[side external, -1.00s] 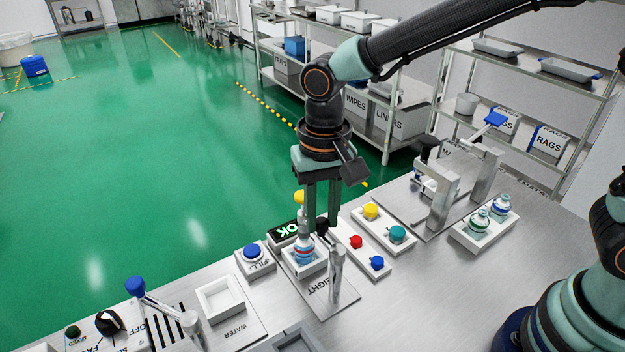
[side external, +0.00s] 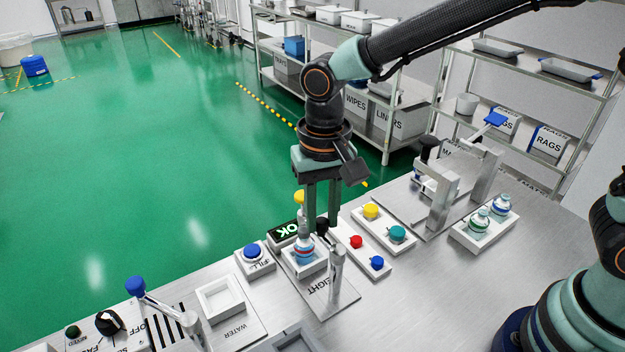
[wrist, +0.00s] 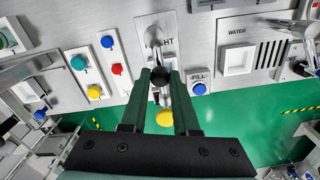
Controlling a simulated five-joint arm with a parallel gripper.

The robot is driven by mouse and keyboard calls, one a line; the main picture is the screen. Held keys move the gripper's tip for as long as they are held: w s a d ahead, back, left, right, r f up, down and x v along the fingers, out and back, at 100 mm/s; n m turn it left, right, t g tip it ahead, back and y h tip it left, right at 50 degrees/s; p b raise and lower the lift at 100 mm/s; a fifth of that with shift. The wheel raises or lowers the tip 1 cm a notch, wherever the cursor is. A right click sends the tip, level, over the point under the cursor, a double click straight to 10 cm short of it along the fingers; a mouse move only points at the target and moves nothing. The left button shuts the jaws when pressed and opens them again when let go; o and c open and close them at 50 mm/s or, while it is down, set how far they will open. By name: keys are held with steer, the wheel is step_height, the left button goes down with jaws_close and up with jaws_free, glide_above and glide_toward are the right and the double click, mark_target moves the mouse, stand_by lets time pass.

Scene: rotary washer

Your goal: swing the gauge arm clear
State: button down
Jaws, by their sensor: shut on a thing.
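The gauge arm stands at the height station, with a grey metal post (side external: 337,268) and a black knob (side external: 322,225). My gripper (side external: 321,222) points straight down and is shut on this knob; in the wrist view the knob (wrist: 160,76) sits between the two fingertips. A yellow rounded part (side external: 299,198) shows just left of my fingers, and below them in the wrist view (wrist: 165,118). A small bottle (side external: 303,252) with blue and red bands stands upright in a white holder (side external: 316,268) beside the post. My fingers partly hide the gauge arm.
A green OK display (side external: 290,228) and a blue FILL button (side external: 253,251) stand left of the station. A metal stand (side external: 440,200) and a tray of bottles (side external: 484,232) are farther right.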

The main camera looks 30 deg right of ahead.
steer(key=shift+a+n, duration=0.2)
steer(key=shift+n, duration=0.1)
steer(key=shift+a+n, duration=0.35)
steer(key=shift+n, duration=0.65)
steer(key=shift+s+a+r+n, duration=0.1)
steer(key=shift+s+a+n, duration=0.35)
steer(key=shift+n, duration=1.3)
steer(key=shift+s+a+f+n, duration=0.1)
steer(key=shift+s+a+n, duration=0.35)
steer(key=shift+n, duration=1.25)
steer(key=shift+s+a+r+n, duration=0.1)
steer(key=shift+s+a+n, duration=0.35)
steer(key=shift+n, duration=1.3)
steer(key=shift+a, duration=0.15)
steer(key=c, duration=0.7)
jaws_free()
steer(key=shift+o, duration=0.2)
step_height(320, 180, up, 12)
